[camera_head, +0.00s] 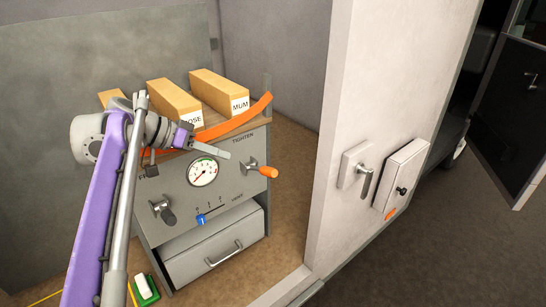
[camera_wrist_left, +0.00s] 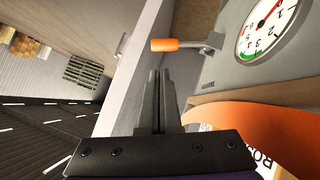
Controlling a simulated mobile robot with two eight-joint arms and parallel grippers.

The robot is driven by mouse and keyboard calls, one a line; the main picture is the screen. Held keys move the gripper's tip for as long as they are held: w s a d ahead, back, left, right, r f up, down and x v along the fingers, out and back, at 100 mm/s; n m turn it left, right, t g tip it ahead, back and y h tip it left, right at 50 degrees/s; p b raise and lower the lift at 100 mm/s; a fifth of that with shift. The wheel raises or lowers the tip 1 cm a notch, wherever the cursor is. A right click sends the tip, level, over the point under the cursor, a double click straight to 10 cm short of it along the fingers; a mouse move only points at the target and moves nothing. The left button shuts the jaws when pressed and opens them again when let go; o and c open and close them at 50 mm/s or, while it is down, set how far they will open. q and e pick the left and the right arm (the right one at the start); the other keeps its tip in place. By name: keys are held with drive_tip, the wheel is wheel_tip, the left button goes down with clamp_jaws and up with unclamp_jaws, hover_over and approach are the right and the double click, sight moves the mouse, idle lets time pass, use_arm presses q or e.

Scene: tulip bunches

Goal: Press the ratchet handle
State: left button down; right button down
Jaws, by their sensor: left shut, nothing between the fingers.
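The ratchet handle (camera_head: 268,171) is a short metal lever with an orange grip, on the grey panel's right side below the word TIGHTEN. In the left wrist view the orange grip (camera_wrist_left: 178,44) lies just beyond the fingertips, apart from them in the picture. My left gripper (camera_head: 228,154) is shut and empty, in front of the panel's upper part, up and left of the handle. Its two fingers (camera_wrist_left: 160,74) lie together in the left wrist view. A round gauge (camera_head: 203,172) sits left of the handle. My right gripper is not in view.
An orange strap (camera_head: 250,111) runs over the cabinet top beside long boxes, one marked MUM (camera_head: 218,91). A black knob (camera_head: 163,211), a blue slider (camera_head: 201,219) and a drawer (camera_head: 215,250) are lower. A pale wall (camera_head: 340,220) stands to the right.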

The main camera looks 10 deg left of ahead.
use_arm(q)
drive_tip(key=w+r, duration=0.1)
drive_tip(key=w+a+r, duration=0.1)
drive_tip(key=shift+w+a+r+m+t+h, duration=0.1)
drive_tip(key=shift+w+m+t+h, duration=0.2)
drive_tip(key=shift+w+m+h, duration=0.1)
drive_tip(key=shift+s, duration=0.1)
hover_over(261, 169)
drive_tip(key=s+a, duration=0.1)
drive_tip(key=a, duration=0.1)
wheel_tip(261, 169, down, 5)
drive_tip(key=shift+s+d+f+b, duration=0.1)
drive_tip(key=shift+d+f+b, duration=0.25)
drive_tip(key=shift+f, duration=0.6)
drive_tip(key=shift+s+d+f+b, duration=0.1)
drive_tip(key=shift+d+f+b, duration=0.2)
drive_tip(key=shift+f, duration=0.65)
drive_tip(key=shift+d+f, duration=0.1)
